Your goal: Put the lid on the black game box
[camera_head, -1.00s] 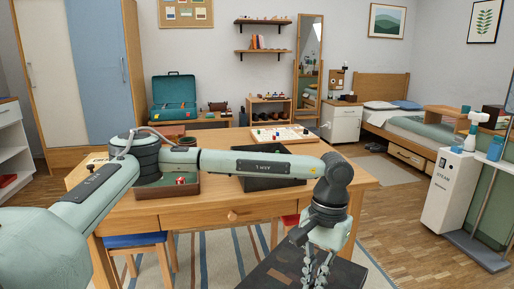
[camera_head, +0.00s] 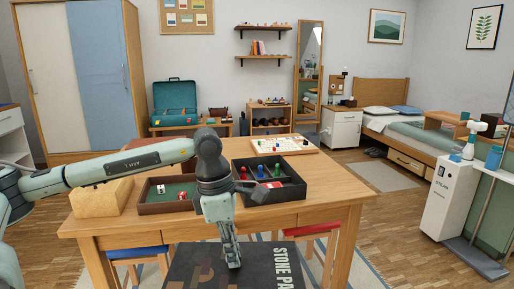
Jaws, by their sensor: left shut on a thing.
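The black game box (camera_head: 301,191) stands open on the wooden table, right of my arm's wrist. Red, green and blue pieces show inside it, and part of its near left side is hidden by my wrist. My left gripper (camera_head: 232,262) points down in front of the table and is shut on the dark lid (camera_head: 262,281). The lid carries large pale letters reading "STONE PA" and a brown pattern. It is apart from the box, low in the picture, and its near part is cut off by the lower edge. My right gripper is out of view.
On the wooden table (camera_head: 120,226), a dark tray (camera_head: 152,209) with dice lies left of the box, beside a wooden block (camera_head: 95,197). A pale game board (camera_head: 300,146) lies behind the box. Clear tabletop lies right of the box.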

